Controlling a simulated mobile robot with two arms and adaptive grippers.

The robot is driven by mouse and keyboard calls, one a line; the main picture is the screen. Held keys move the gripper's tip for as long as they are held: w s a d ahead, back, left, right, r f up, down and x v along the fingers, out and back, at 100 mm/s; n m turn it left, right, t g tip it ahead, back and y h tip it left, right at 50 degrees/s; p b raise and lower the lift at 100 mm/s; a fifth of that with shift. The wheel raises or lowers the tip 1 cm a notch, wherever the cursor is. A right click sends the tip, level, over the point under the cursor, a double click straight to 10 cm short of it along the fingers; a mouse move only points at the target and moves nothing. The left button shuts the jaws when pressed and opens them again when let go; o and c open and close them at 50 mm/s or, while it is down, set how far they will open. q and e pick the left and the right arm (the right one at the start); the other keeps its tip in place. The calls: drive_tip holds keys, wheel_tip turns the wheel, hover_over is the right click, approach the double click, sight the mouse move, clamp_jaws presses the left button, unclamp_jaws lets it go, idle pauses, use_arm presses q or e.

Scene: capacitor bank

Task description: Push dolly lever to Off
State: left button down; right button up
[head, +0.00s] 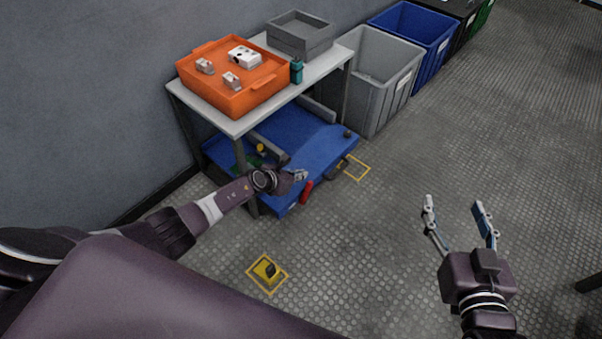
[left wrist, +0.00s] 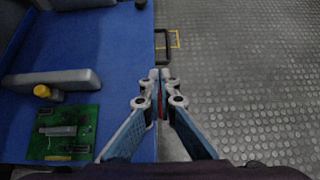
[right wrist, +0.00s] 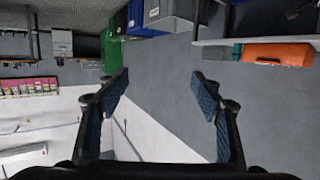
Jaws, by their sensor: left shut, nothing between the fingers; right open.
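The blue dolly (head: 312,148) stands on the floor under the table. A red lever (head: 307,191) sticks out at its front edge. My left gripper (head: 303,175) is shut and empty, just above and beside the red lever. In the left wrist view the shut left gripper (left wrist: 160,75) is over the edge of the blue dolly (left wrist: 125,55). A sliver of red (left wrist: 162,100) shows between its fingers; the rest of the lever is hidden there. I cannot tell whether the fingers touch it. My right gripper (head: 454,204) is open and empty, over bare floor.
A table (head: 232,126) with an orange tray (head: 235,103) and a grey box (head: 300,40) stands over the dolly. A green circuit board (left wrist: 62,130) lies on the dolly. A grey bin (head: 370,85) stands behind. A yellow floor block (head: 265,269) is in front.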

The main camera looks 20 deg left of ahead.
drive_tip(key=f, duration=0.1)
drive_tip(key=s+f+g, duration=0.1)
drive_tip(key=d, duration=0.1)
drive_tip(key=shift+s+f, duration=0.25)
drive_tip(key=shift+f, duration=0.15)
